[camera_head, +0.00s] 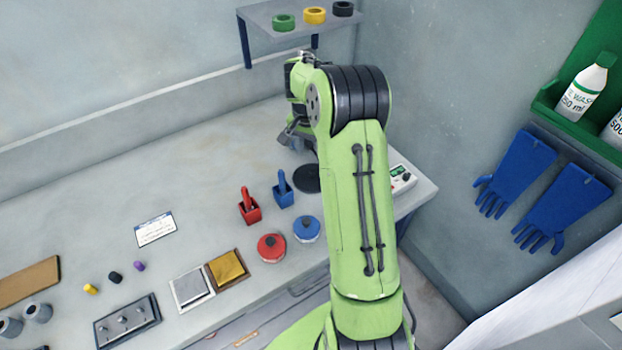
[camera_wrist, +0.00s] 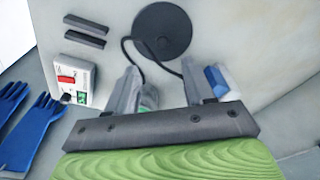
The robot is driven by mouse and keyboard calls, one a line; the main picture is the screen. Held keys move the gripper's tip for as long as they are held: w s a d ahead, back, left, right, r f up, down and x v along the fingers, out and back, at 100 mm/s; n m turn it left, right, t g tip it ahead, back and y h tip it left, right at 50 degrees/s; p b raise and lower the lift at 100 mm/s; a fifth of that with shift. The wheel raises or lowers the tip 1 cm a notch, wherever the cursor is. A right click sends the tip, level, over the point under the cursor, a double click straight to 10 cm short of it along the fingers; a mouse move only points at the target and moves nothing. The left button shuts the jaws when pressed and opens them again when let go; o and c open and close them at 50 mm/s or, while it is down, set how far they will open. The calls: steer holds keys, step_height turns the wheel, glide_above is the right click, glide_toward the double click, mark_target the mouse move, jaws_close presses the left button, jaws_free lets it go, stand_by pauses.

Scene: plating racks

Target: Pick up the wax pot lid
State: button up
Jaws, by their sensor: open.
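A dark round disc (camera_wrist: 176,20) with a small knob at its middle lies flat on the bench and looks like the wax pot lid, though I cannot be sure. In the head view the disc (camera_head: 307,180) is partly beside my arm. My gripper (camera_head: 294,138) is above the bench, up and left of the disc in that view. In the wrist view my gripper (camera_wrist: 160,68) has its two fingers apart, with the disc beyond the tips. A small green and white thing (camera_wrist: 148,98) shows between the fingers, partly hidden. My gripper holds nothing that I can see.
A control box (camera_wrist: 75,78) with a red switch stands near the disc. Red (camera_head: 271,247) and blue (camera_head: 306,229) round pots and red (camera_head: 249,209) and blue (camera_head: 284,193) holders stand nearby. A shelf (camera_head: 290,30) with rolls is behind. Blue gloves (camera_head: 520,170) hang at right.

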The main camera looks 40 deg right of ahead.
mark_target(312, 171)
steer(key=f, duration=0.3)
steer(key=w+d+f, duration=0.1)
steer(key=f, duration=0.6)
steer(key=shift+w+d+f+b, duration=0.15)
steer(key=shift+b, duration=0.15)
steer(key=shift+c, duration=0.5)
jaws_close()
